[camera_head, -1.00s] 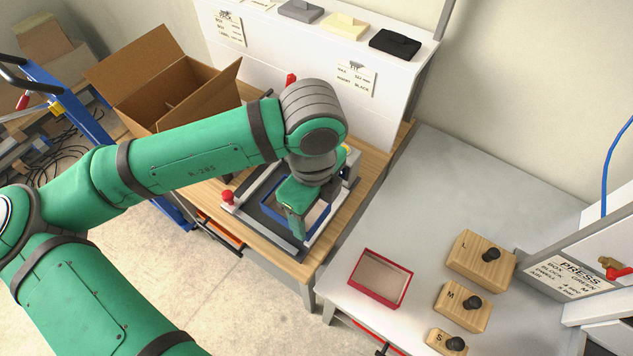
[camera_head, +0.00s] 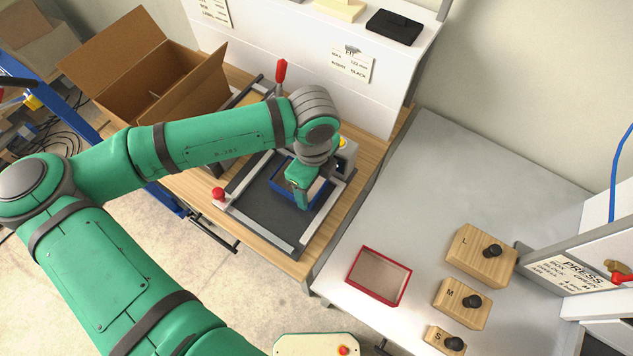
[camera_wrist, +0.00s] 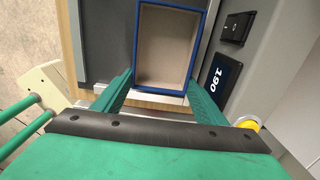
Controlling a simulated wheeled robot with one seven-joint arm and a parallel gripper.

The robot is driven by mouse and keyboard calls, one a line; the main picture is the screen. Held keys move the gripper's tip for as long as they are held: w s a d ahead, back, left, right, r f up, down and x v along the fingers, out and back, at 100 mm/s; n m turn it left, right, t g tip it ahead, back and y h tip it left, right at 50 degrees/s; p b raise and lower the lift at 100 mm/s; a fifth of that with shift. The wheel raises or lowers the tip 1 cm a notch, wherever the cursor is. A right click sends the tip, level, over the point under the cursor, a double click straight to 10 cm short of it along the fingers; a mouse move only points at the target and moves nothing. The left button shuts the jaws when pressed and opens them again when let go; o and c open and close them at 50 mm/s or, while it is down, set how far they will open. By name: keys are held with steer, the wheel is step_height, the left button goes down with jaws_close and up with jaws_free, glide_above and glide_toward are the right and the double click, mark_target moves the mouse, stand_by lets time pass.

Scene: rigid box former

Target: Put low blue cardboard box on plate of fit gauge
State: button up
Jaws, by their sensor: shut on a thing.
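The low blue cardboard box (camera_head: 284,187) is an open tray with blue walls and a beige inside. It is over the dark plate (camera_head: 262,209) of the fit gauge, between its pale metal rails. My gripper (camera_head: 302,198) is shut on the box and covers part of it in the head view. In the wrist view the box (camera_wrist: 166,45) shows between my two fingers (camera_wrist: 160,92), with the dark plate (camera_wrist: 107,40) beside it. I cannot tell whether its underside touches the plate.
The gauge has a red knob (camera_head: 218,194), an upright red handle (camera_head: 281,71) and a digital display (camera_wrist: 218,82). An open carton (camera_head: 150,80) stands behind my arm. A red box (camera_head: 379,276) and wooden blocks (camera_head: 481,256) sit on the grey table.

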steer(key=shift+s+d+f, duration=0.25)
steer(key=shift+s+f, duration=0.05)
steer(key=shift+s, duration=0.1)
steer(key=o, duration=0.8)
steer(key=shift+o, duration=0.2)
steer(key=shift+a+r, duration=0.1)
steer(key=shift+r, duration=0.05)
steer(key=shift+r, duration=0.35)
step_height(320, 180, up, 11)
steer(key=shift+w, duration=0.1)
